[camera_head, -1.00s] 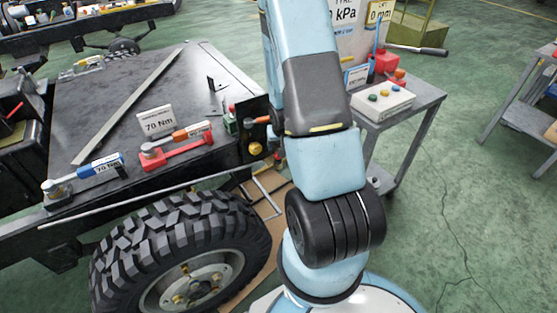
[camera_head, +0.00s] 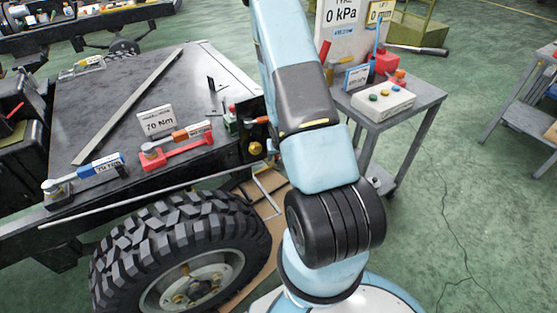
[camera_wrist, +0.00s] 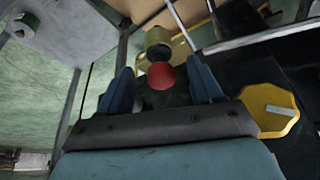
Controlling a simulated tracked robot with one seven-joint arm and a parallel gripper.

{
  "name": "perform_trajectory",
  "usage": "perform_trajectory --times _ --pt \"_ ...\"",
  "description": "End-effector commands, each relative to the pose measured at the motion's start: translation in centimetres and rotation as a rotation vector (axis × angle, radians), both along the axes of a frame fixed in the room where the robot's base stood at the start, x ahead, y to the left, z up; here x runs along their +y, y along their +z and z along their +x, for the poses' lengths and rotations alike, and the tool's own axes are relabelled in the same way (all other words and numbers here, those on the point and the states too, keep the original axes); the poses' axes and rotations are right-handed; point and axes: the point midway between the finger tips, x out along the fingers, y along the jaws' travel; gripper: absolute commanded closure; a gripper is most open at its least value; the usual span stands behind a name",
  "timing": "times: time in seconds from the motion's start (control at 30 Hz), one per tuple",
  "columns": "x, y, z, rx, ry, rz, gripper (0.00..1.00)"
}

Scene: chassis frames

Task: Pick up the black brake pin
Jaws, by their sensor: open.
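My gripper (camera_wrist: 160,66) shows in the wrist view as two blue fingers, spread apart. A red rounded knob (camera_wrist: 161,76) appears between the fingers, with a brass-coloured cylinder (camera_wrist: 158,42) just beyond it. Whether either finger touches the knob, I cannot tell. A dark shape lies below the knob between the fingers, too dim to identify. I cannot make out the black brake pin for certain in either view. In the head view my arm hides my gripper, beside the chassis corner with its black plate (camera_head: 249,112).
A yellow knob (camera_wrist: 270,110) with a grey pointer sits right of my gripper. The chassis deck (camera_head: 105,100) carries torque tools and a "70 Nm" sign (camera_head: 157,121). A tyre (camera_head: 185,250) stands in front. A grey cart (camera_head: 425,92) with a button box (camera_head: 383,98) stands right.

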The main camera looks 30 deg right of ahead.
Motion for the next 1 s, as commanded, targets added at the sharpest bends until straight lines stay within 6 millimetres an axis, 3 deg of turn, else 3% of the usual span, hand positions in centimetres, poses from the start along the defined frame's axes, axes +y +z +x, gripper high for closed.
perform_trajectory --times 0.2,0.5,1.0 --pt "-0.3 -1.7 0.7 0.0 0.0 0.0 0.35" --pt "-0.3 -1.9 0.8 0.0 0.0 -0.001 0.35" --pt "-0.3 -1.9 0.8 0.0 -0.001 -0.001 0.82"
